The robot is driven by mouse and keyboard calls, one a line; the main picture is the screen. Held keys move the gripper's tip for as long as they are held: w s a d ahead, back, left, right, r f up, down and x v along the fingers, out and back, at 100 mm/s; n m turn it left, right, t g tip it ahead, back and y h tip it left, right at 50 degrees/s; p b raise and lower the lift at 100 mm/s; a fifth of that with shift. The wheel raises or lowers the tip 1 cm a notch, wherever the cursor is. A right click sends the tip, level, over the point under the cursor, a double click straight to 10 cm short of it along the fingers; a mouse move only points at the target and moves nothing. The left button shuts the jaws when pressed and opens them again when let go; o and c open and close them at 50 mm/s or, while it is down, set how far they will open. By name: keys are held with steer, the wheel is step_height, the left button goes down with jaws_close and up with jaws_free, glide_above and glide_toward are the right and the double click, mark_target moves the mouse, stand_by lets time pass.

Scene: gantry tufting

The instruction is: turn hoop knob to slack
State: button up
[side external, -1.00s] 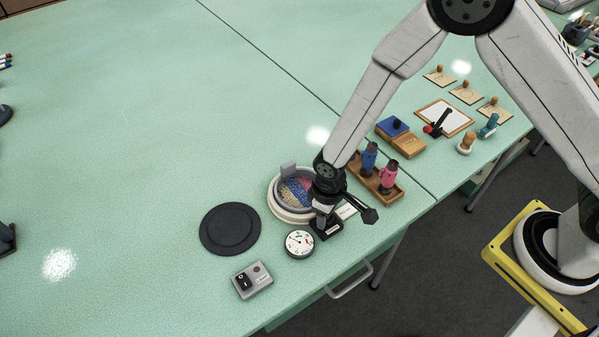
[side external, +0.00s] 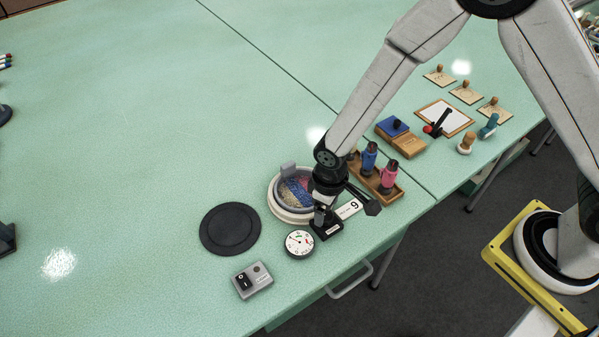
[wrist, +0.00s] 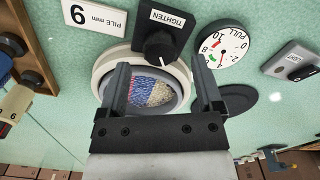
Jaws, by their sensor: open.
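The hoop (side external: 275,207) is an off-white ring with a grey inner rim around blue, pink and cream tufting; it also shows in the wrist view (wrist: 103,68). The black hoop knob (wrist: 158,46), with a white pointer line, sits on a black plate marked TIGHTEN (wrist: 168,18) at the hoop's edge. My gripper (wrist: 160,66) is open and empty, its fingers spread left and right of the knob in the picture. I cannot tell how far above the knob the tips are.
A round PULL gauge (side external: 299,243) stands close beside the knob plate. A grey switch box (side external: 253,281) and a black round disc (side external: 230,229) lie further left. A white PILE mm card (side external: 350,208) and a wooden tray (side external: 395,193) with blue and pink spools flank the right.

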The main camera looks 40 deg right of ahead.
mark_target(326, 215)
steer(key=shift+r, duration=2.4)
steer(key=m, duration=1)
steer(key=shift+s+r, duration=0.1)
steer(key=shift+f, duration=3.9)
steer(key=shift+c, duration=0.2)
jaws_close()
